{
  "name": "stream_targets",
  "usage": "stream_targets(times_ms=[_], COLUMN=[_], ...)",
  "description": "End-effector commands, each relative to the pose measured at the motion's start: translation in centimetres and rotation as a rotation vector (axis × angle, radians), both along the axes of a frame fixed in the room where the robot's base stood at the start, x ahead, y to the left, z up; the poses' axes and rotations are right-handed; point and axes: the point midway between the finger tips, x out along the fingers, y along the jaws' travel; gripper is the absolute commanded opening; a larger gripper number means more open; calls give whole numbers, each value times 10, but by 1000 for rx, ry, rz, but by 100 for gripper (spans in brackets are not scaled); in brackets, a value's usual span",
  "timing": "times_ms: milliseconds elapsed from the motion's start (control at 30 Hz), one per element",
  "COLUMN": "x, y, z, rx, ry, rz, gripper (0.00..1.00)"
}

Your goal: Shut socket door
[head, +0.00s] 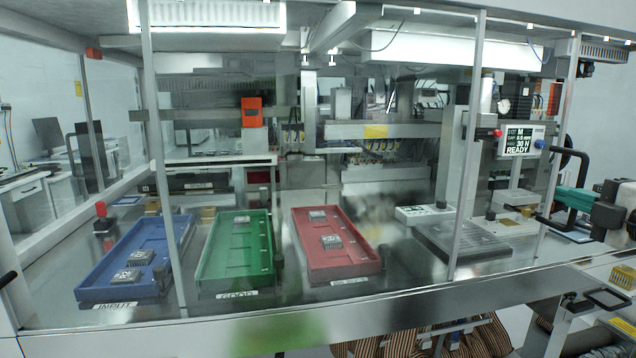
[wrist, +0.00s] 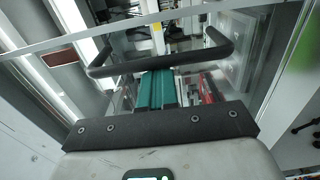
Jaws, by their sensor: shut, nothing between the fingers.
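My gripper (head: 566,200) is at the right of the head view, with teal fingers beside a black bar handle (head: 568,160) at the right end of the glazed machine. In the wrist view my gripper (wrist: 157,78) has its teal fingers together, with nothing between them. A black U-shaped handle (wrist: 160,66) crosses the picture in front of them; I cannot tell whether they touch it. Clear glazing shows around this handle. The outline of the socket door is unclear, and I cannot tell its exact angle.
Blue (head: 119,294), green (head: 237,290) and red (head: 338,276) trays stand inside behind glass. A small display (head: 519,140) reads READY. A metal post (head: 558,130) stands close left of my gripper. Another black handle (head: 606,299) sticks out below it.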

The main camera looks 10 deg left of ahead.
Motion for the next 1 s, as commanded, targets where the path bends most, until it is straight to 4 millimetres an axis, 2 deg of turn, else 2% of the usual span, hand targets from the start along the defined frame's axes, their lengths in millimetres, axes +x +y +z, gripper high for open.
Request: stream_targets(times_ms=[133,567,1000], x=[3,5,19], y=[-12,-17,-62], z=[-1,0,-1], rx=[2,0,1], ry=[1,-1,0], rz=[-2,-2,-4], gripper=[0,0,0])
